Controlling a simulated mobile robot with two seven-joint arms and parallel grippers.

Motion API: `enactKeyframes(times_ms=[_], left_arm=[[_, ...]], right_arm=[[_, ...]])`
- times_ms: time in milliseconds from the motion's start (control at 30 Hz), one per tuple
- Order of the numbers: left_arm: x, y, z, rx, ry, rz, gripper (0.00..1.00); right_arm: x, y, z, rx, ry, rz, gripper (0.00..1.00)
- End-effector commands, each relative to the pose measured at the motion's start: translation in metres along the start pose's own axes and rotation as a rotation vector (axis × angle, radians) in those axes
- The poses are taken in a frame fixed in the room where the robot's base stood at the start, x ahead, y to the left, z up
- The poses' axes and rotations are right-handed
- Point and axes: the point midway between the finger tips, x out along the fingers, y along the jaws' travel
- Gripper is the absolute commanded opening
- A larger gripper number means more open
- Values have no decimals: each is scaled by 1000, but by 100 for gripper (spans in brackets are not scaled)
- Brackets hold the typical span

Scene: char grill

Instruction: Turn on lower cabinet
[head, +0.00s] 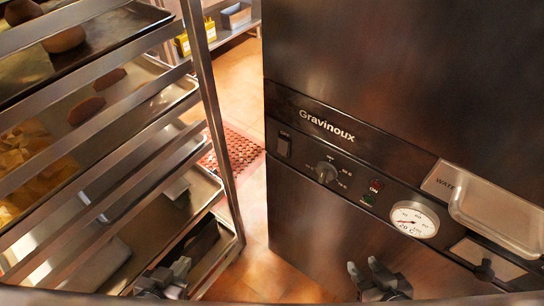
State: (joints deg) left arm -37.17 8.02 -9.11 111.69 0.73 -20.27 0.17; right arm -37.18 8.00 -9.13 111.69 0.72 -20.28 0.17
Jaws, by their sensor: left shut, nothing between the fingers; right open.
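A dark metal cabinet stands at the right, with a door (400,60) above its control panel (400,187) and a lower front (310,230) below it. The panel is marked "Gravinoux". It carries a dark rocker switch (284,145), a round knob (327,172), a small red light (376,186), a green light (369,199) and a white dial gauge (414,220). My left gripper (180,268) is shut and empty at the bottom, in front of the rack. My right gripper (366,267) is open and empty, below the panel and apart from the switch and knob.
A metal rack (215,130) with several trays of food fills the left side. A metal tray or cover marked "WATER" (490,205) sticks out at the panel's right. A narrow floor gap with a red mat (232,150) lies between rack and cabinet. A shelf (232,35) stands behind.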

Motion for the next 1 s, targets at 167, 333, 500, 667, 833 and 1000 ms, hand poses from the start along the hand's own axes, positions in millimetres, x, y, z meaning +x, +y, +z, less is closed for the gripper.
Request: enactKeyframes(times_ms=[167, 333, 500, 667, 833, 1000], left_arm=[[3, 7, -11, -82, 27, 29, 0], [13, 33, -68, -459, 130, 177, 0], [9, 67, -132, -916, 168, 418, 0], [-3, 90, -171, -1215, 126, 605, 0], [-10, 100, -187, -1347, 86, 690, 0], [-11, 101, -188, -1358, 83, 696, 0]], right_arm=[[1, 0, 2, 0, 0, 0, 43], [6, 0, 8, 0, -1, 0, 43], [10, 0, 14, 0, -1, 0, 43], [13, 0, 18, 0, -1, 0, 43], [13, 0, 18, 0, -1, 0, 43], [13, 0, 18, 0, -1, 0, 43]])
